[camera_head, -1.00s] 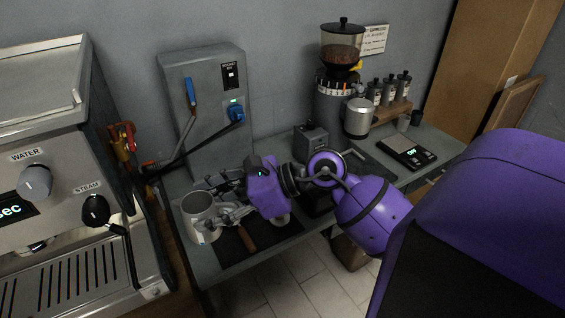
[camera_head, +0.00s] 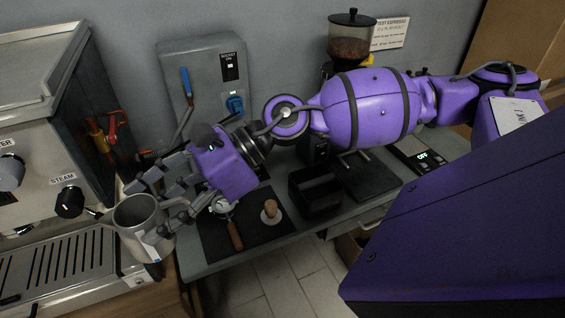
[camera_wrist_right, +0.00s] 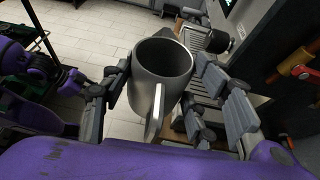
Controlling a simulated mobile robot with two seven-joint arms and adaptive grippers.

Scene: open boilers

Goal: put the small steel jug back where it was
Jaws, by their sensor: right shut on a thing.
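My right gripper (camera_head: 157,205) is shut on the small steel jug (camera_head: 140,230) and holds it in the air, over the right end of the espresso machine's drip tray. The jug looks empty, with its open mouth facing up. In the right wrist view the jug (camera_wrist_right: 160,85) sits between the fingers of my right gripper (camera_wrist_right: 165,100), its handle towards the palm. My left gripper is not in view.
The espresso machine's drip tray (camera_head: 60,268) and steam knob (camera_head: 69,202) are at the left. A dark mat (camera_head: 265,232) with a portafilter (camera_head: 235,235) and a tamper (camera_head: 270,211) lies on the counter. A black knock box (camera_head: 316,192) stands right of it. The scale (camera_head: 425,160) is further right.

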